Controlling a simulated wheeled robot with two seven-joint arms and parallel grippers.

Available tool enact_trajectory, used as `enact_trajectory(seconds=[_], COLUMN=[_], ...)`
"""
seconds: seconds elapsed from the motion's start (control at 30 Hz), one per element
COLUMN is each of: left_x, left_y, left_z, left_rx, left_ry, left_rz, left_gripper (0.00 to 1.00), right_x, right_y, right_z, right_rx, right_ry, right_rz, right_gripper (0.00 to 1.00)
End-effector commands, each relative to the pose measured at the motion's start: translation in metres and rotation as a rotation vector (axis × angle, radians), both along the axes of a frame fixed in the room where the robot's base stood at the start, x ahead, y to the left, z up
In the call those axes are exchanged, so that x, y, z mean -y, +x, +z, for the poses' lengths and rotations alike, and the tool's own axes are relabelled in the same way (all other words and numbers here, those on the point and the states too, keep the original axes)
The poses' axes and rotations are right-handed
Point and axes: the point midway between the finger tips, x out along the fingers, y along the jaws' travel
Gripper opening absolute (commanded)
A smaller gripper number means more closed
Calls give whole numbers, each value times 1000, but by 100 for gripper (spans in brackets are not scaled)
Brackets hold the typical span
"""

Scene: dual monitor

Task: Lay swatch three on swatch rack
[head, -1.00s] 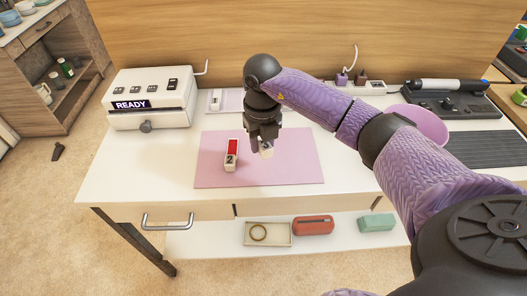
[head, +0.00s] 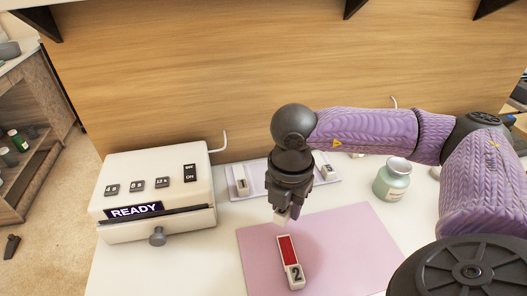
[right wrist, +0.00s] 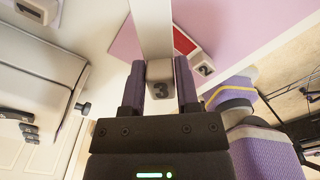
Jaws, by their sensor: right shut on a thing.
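My right gripper (head: 283,205) is shut on swatch three and holds it near the back left of the pink mat, in front of the swatch rack. Only a pale end of swatch three (head: 281,217) shows below the fingers. In the right wrist view its end marked 3 (right wrist: 160,84) sits between the fingers. The swatch rack (head: 262,187) is a pale lilac tray behind, partly hidden by my gripper. It bears a pale swatch at its left and another at its right. My left gripper is not in view.
Swatch two (head: 290,262), red-topped, lies on the pink mat (head: 345,245). A white READY machine (head: 155,195) stands left of the rack. A green jar (head: 392,179) stands right of it. A wooden panel (head: 240,70) rises behind the table.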

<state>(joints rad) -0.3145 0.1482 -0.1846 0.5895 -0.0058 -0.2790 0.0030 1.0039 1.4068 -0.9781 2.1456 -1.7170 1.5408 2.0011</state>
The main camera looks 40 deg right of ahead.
Motion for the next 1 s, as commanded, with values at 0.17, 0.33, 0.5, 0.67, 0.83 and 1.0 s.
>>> enact_trajectory(seconds=[0.17, 0.33, 0.5, 0.67, 0.83, 1.0], left_x=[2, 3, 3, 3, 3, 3], left_y=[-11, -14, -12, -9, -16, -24], left_z=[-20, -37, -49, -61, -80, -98], left_rx=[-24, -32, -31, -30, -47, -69], left_ry=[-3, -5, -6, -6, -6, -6], left_rz=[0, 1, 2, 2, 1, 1], left_gripper=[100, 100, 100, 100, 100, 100], right_x=[30, 55, 71, 72, 73, 74], right_y=[58, 104, 133, 133, 132, 136], right_z=[-6, -6, -4, -24, -56, -77], right_rx=[0, 0, -1, -4, -8, -4], right_ry=[4, 3, 3, 0, -1, 0], right_rz=[-2, 2, 5, 7, 6, 5], right_gripper=[0, 0, 0, 0, 0, 0])
